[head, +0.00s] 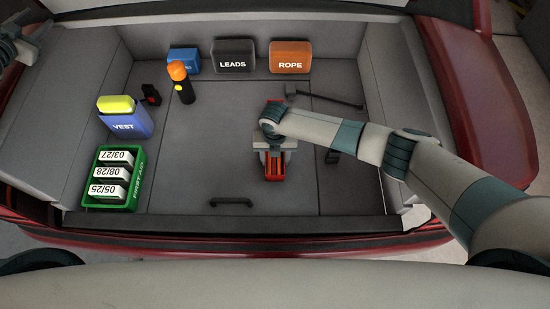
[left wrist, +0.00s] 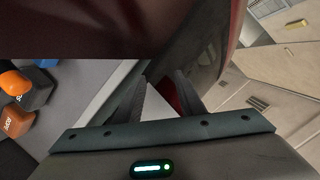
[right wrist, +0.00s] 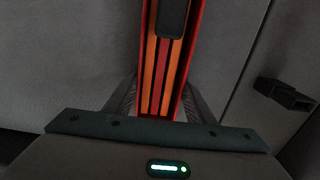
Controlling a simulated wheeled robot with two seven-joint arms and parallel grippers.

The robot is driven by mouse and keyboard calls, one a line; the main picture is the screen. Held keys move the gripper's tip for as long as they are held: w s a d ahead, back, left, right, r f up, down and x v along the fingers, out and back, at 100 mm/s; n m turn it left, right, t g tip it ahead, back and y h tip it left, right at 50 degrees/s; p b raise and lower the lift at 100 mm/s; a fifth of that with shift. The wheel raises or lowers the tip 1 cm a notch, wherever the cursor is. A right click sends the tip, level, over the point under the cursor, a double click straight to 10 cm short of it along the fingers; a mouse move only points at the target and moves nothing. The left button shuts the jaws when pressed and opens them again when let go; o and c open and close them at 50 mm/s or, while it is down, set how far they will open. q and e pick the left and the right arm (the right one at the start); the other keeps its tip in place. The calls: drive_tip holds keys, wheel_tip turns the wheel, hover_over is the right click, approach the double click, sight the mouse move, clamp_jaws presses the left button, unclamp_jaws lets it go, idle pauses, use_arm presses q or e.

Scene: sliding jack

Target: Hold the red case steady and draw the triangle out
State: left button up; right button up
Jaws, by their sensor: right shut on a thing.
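The red case (head: 275,168) lies on the grey trunk floor, right of centre in the head view, partly covered by my right wrist. In the right wrist view it is a long red tray (right wrist: 199,48) with orange and red strips of the folded triangle (right wrist: 165,65) inside and a dark block over its far part. My right gripper (right wrist: 161,85) is shut on the red case, one finger along each outer side. My left gripper (left wrist: 163,78) is open and empty, well away from the case at the trunk's left edge; the head view shows only part of that arm.
A green first-aid box (head: 136,190), a blue vest pouch (head: 125,124) and an orange-topped flashlight (head: 180,82) stand at the left. Blue, LEADS (head: 234,55) and ROPE (head: 290,56) bags line the back. The middle floor left of the case is clear.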

use_arm(q)
drive_tip(key=w+d+f+g+h, duration=0.1)
drive_tip(key=w+d+f+g, duration=0.15)
drive_tip(key=d+f, duration=0.85)
drive_tip(key=w+d+f+n+g+h, duration=0.1)
drive_tip(key=w+d+f+g+h, duration=0.15)
drive_tip(key=d+f, duration=0.85)
drive_tip(key=w+d+f+g+h, duration=0.1)
drive_tip(key=w+d+f+g, duration=0.2)
drive_tip(key=d, duration=1.4)
drive_tip(key=s+d+f+n+g, duration=0.2)
drive_tip(key=s+d+f+g, duration=0.15)
drive_tip(key=d, duration=0.45)
drive_tip(key=s+d+f+n+g, duration=0.2)
drive_tip(key=s+d, duration=0.2)
drive_tip(key=d, duration=0.3)
drive_tip(key=s+d+r+n+g+y, duration=0.2)
drive_tip(key=s+d+g+y, duration=0.1)
drive_tip(key=s+d, duration=0.6)
drive_tip(key=shift+s+d+r+g, duration=0.15)
drive_tip(key=shift+d+r+g, duration=0.2)
drive_tip(key=shift+d+g, duration=0.45)
drive_tip(key=shift+f, duration=0.1)
drive_tip(key=shift+x, duration=4.4)
